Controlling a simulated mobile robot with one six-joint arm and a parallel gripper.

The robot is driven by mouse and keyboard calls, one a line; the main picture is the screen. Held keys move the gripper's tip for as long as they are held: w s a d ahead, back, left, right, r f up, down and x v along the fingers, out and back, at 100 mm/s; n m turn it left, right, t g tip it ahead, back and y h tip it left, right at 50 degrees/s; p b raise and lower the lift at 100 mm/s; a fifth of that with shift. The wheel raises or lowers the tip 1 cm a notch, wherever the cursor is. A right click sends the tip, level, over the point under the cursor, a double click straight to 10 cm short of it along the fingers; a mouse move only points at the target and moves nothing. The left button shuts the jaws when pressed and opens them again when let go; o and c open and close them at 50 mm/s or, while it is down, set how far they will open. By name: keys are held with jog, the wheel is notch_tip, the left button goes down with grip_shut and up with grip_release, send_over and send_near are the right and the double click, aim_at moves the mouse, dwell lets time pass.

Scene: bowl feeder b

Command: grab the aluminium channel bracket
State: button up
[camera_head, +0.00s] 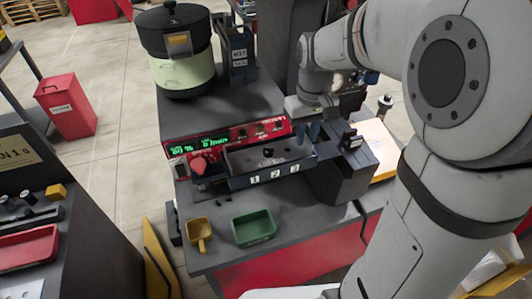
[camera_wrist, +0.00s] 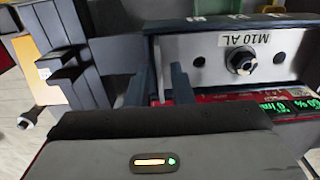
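The aluminium channel bracket (camera_head: 247,162) lies in the dark tray labelled 1, 2, 3 (camera_head: 230,180) on the bench. In the wrist view the bracket (camera_wrist: 212,82) is a silver piece with an "M10 AL" label, dark holes and a bolt with a nut in its middle. My gripper (camera_head: 308,131) is at the tray's right end in the head view. In the wrist view my gripper (camera_wrist: 163,88) has its two dark fingers apart, with the bracket's end edge appearing between them. Contact cannot be told. The lower fingers are partly hidden by the gripper body.
The bowl feeder (camera_head: 183,75) stands at the back left of the bench. A red control panel (camera_head: 225,142) runs behind the tray. A dark block (camera_head: 345,175) stands right of it. A green bin (camera_head: 253,228) and a yellow scoop (camera_head: 199,232) are in front.

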grip_shut()
jog(key=shift+r, duration=0.1)
dwell(0.3)
